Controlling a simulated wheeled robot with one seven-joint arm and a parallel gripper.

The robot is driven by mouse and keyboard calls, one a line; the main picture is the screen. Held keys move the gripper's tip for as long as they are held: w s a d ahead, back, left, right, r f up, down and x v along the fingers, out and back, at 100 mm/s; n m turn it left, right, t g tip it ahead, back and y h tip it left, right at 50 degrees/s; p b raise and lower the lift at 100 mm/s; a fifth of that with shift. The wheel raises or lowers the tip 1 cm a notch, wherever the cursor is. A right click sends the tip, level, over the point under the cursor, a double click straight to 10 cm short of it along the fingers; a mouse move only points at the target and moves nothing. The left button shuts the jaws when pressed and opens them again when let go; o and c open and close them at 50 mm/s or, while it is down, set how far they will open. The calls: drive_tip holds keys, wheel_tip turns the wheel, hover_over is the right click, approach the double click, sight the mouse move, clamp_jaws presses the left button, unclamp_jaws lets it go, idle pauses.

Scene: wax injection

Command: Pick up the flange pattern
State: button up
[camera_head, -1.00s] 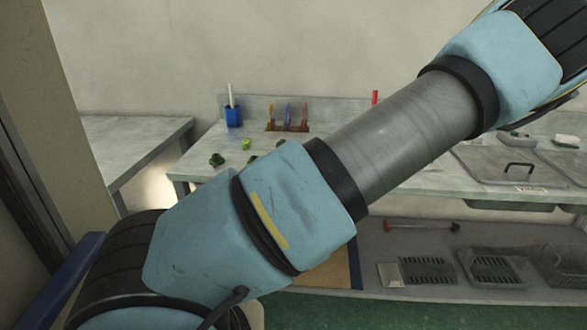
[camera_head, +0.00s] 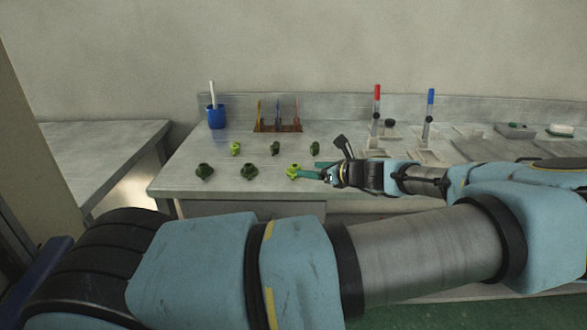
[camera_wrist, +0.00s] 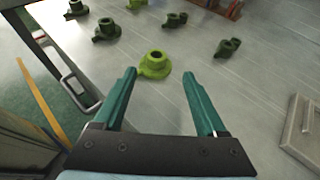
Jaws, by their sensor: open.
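Several green patterns stand on the grey worktop. A bright lime one with a round, holed collar on a wider base, apparently a flange pattern (camera_head: 293,171), is at the front right of the group. It also shows in the wrist view (camera_wrist: 155,65). My gripper (camera_head: 305,172) is open and empty, with its teal fingers pointing at this piece from the right in the head view. In the wrist view the piece lies just beyond the fingertips (camera_wrist: 159,75), roughly centred between them. I cannot tell whether either finger touches it.
Dark green patterns (camera_head: 249,172) (camera_head: 204,172) stand to the left; more (camera_head: 275,148) and another lime one (camera_head: 235,149) are behind. A blue cup (camera_head: 216,116), a tool rack (camera_head: 278,126) and red (camera_head: 376,104) and blue (camera_head: 430,106) upright tools stand farther back.

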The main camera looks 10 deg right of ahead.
sight(298, 168)
drive_tip(key=x, duration=0.2)
drive_tip(key=p+x, duration=0.2)
drive_tip(key=x, duration=0.1)
drive_tip(key=shift+w+a+r, duration=0.2)
drive_tip(key=shift+a+r, duration=0.05)
drive_tip(key=shift+a, duration=0.25)
drive_tip(key=shift+w+f, duration=0.15)
drive_tip(key=shift+f, duration=0.05)
drive_tip(key=shift+c, duration=0.2)
clamp_jaws()
